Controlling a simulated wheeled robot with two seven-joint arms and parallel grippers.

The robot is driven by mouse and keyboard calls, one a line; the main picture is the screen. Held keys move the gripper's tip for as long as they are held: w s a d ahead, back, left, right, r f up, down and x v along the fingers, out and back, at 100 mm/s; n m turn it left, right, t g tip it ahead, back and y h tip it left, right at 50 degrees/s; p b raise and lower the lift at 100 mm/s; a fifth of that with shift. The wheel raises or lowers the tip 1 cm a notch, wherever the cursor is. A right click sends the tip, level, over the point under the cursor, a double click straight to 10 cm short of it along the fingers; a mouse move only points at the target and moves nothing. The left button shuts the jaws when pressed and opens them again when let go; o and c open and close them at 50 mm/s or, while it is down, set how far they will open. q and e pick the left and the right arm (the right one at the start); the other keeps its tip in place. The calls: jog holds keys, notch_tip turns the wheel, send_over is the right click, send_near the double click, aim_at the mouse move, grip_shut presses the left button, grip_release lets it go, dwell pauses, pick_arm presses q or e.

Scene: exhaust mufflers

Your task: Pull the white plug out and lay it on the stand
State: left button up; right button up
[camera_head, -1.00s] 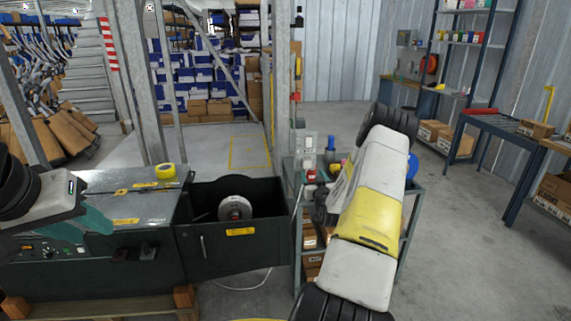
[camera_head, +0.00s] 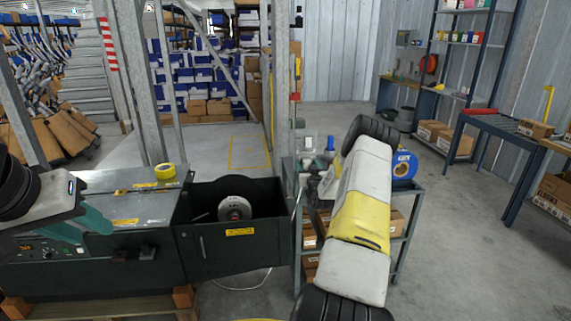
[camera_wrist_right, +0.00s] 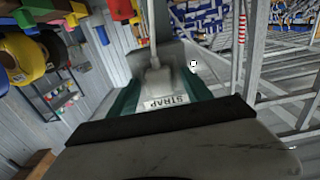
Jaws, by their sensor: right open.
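In the right wrist view a pale grey-white plug-like body (camera_wrist_right: 157,78) with a cord sits above a white label reading STRAP. Teal parts of my right gripper (camera_wrist_right: 160,92) lie on both sides of it; the gripper is open, and I cannot tell whether it touches the body. In the head view my right gripper is mostly hidden by my white and yellow forearm, over the cart-like stand (camera_head: 399,240).
The dark machine (camera_head: 85,265) fills the lower left, with a strap reel (camera_head: 235,207) in its open bin. A yellow tape roll (camera_head: 165,171) lies on top. A blue reel (camera_head: 404,165) stands on the stand's right side. The floor right of the stand is clear.

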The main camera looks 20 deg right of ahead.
jog(key=shift+c, duration=0.5)
dwell(0.5)
grip_shut()
jog(key=shift+v, duration=3)
